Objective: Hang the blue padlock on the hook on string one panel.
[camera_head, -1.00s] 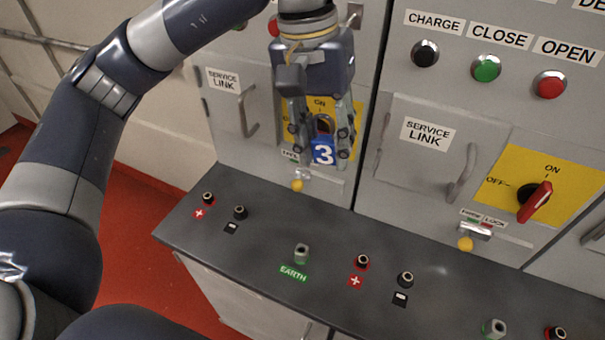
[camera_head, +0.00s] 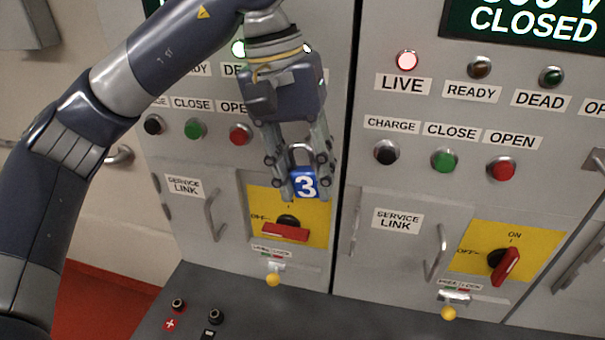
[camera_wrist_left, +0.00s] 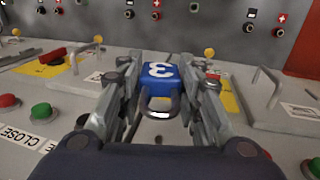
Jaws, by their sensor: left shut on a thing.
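The blue padlock (camera_head: 304,183), marked with a white 3, hangs between the fingers of my left gripper (camera_head: 303,186), body down and silver shackle up. My left gripper is shut on it, in front of the left panel (camera_head: 185,229) and above its yellow switch plate. In the left wrist view the padlock (camera_wrist_left: 158,75) shows between the two fingers (camera_wrist_left: 160,90), its shackle toward the palm. I cannot make out a hook on the panel; the arm and gripper cover part of it. My right gripper is not in view.
The left panel's red rotary handle (camera_head: 285,232) lies horizontal toward OFF; the right panel's red handle (camera_head: 506,265) is tilted. Door handles (camera_head: 214,217) stick out. A dark shelf (camera_head: 260,313) with terminals runs below. Yellow knobs (camera_head: 273,280) sit under the switches.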

